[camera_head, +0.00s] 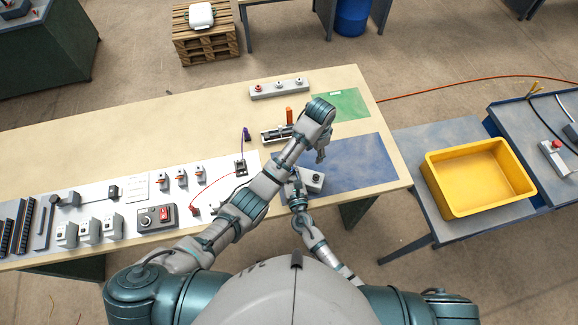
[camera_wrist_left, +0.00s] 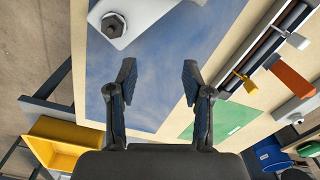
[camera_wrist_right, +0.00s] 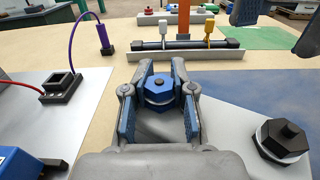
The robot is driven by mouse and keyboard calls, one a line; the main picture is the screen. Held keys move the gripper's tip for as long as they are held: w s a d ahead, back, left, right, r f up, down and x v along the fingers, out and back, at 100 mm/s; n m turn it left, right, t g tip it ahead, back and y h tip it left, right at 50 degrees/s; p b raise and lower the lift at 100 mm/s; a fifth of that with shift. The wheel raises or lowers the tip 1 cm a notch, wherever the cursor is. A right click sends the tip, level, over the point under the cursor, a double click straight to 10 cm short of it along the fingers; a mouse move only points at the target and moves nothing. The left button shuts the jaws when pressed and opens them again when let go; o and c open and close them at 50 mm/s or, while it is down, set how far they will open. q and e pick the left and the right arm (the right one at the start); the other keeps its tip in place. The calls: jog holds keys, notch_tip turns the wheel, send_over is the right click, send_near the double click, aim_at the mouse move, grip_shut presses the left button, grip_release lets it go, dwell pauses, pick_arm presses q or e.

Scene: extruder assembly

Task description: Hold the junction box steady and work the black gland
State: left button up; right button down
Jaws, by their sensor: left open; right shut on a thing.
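The pale grey junction box (camera_head: 313,188) sits near the front of the bench, by the left edge of the blue mat. Its black gland (camera_wrist_right: 283,140) stands upright on top, with a pale ring under the hex; it also shows in the left wrist view (camera_wrist_left: 113,26). My right gripper (camera_wrist_right: 159,95) is shut on a blue hex gland (camera_wrist_right: 158,90), beside the black one. My left gripper (camera_wrist_left: 158,78) is open and empty above the blue mat, apart from the black gland. In the head view my left gripper (camera_head: 321,154) hangs behind the box.
A rack (camera_wrist_right: 185,48) with yellow and orange upright parts stands behind the box. A socket with a purple plug (camera_wrist_right: 106,38) is to its left. The blue mat (camera_head: 355,165) is clear to the right. A yellow bin (camera_head: 480,205) stands on the side table.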

pick_arm(q)
notch_tip(320, 180, up, 12)
dwell(0.6)
jog(key=shift+w, duration=0.1)
jog(key=shift+c, duration=0.4)
jog(key=shift+f, duration=0.1)
jog(key=m, duration=0.3)
send_over(316, 177)
notch_tip(316, 177, down, 9)
jog(key=shift+f, duration=0.15)
notch_tip(316, 177, down, 8)
jog(key=shift+r, duration=0.2)
grip_shut()
